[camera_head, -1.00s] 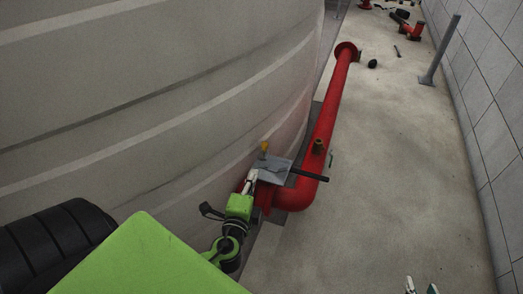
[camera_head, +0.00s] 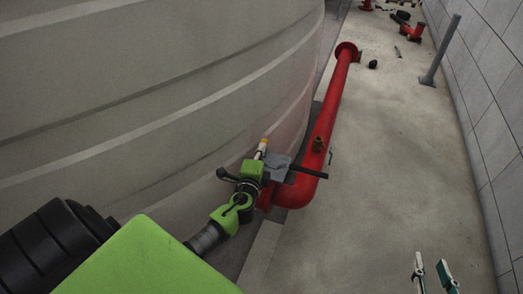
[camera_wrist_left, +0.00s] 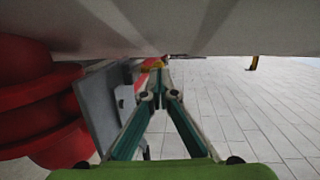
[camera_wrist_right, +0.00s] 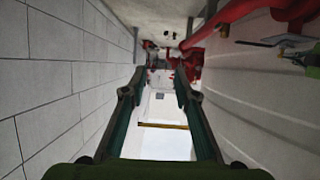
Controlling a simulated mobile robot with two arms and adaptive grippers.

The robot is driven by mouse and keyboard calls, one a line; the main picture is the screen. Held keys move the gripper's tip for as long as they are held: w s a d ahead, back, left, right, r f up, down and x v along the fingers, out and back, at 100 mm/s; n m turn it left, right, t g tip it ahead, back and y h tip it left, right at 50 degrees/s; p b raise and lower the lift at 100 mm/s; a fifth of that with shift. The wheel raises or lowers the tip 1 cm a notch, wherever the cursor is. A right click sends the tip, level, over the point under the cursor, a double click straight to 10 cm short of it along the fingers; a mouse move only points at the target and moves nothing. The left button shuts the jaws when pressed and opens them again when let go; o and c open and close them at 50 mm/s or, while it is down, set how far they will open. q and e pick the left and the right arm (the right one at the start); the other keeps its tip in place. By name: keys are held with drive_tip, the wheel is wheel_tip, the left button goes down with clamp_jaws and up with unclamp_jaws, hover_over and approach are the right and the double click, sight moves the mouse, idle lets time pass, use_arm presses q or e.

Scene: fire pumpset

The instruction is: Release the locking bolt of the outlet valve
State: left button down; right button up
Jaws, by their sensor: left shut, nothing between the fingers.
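The outlet valve shows in the head view as a grey plate (camera_head: 278,165) with a black lever (camera_head: 310,173), at the near end of the red pipe beside the tank. A small yellow-orange piece (camera_head: 265,140), perhaps the locking bolt, shows above the plate close to the tank wall. My left gripper (camera_head: 262,149) is shut and empty, its tips at or very near that piece; contact is unclear. My right gripper (camera_head: 432,262) is open and empty.
The large tank (camera_head: 150,90) curves close along the left arm. The red pipe (camera_head: 327,125) runs away along the floor, with a brass fitting (camera_head: 318,144) on it. The concrete floor (camera_head: 390,150) right of it is mostly clear, up to the tiled wall (camera_head: 490,100).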

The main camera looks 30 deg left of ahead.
sight(265, 142)
use_arm(q)
drive_tip(key=shift+w, duration=0.25)
use_arm(e)
drive_tip(key=shift+w+a, duration=0.1)
drive_tip(key=shift+w, duration=0.05)
